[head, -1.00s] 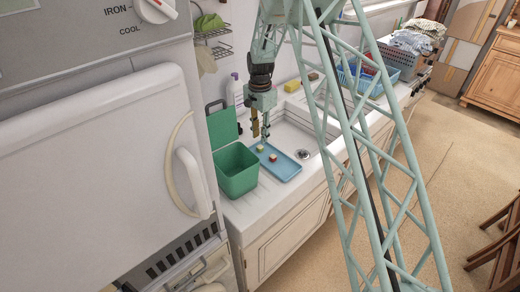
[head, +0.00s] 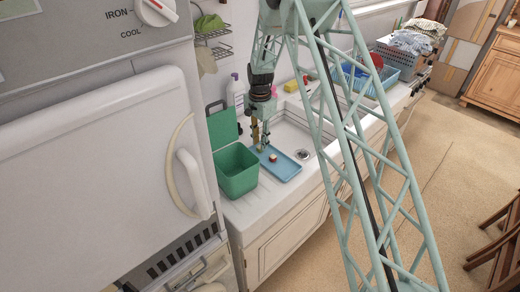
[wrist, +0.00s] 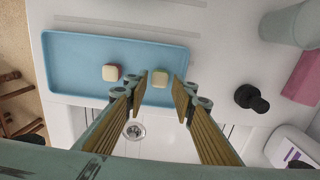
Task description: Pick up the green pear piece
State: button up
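A blue tray (head: 287,172) lies on the counter beside the sink, and it also shows in the wrist view (wrist: 75,43). Two small pieces rest on it in the wrist view. One is pale yellow-green (wrist: 159,79), which I take for the green pear piece. The other is pale with a reddish side (wrist: 111,73); one piece (head: 272,158) shows clearly in the head view. My gripper (wrist: 160,80) is open, pointing down over the tray. In the wrist view its fingertips lie on either side of the yellow-green piece. Contact is not visible.
A green bin (head: 237,172) with its lid up stands at the tray's near-left side. The white sink with its drain (wrist: 134,131) adjoins the tray. A black object (wrist: 252,98) and a pink block (wrist: 303,78) lie at the right in the wrist view.

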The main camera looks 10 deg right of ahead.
jog(key=shift+f, duration=1.35)
jog(key=c, duration=0.5)
jog(key=shift+r, duration=0.15)
jog(key=shift+r, duration=1.65)
jog(key=s, duration=0.5)
jog(key=s+r+b, duration=0.1)
jog(key=s, duration=0.4)
jog(key=s+b, duration=0.1)
jog(key=s, duration=0.5)
jog(key=shift+d+r, duration=0.2)
jog(key=shift+d, duration=0.05)
jog(key=shift+s+d, duration=0.1)
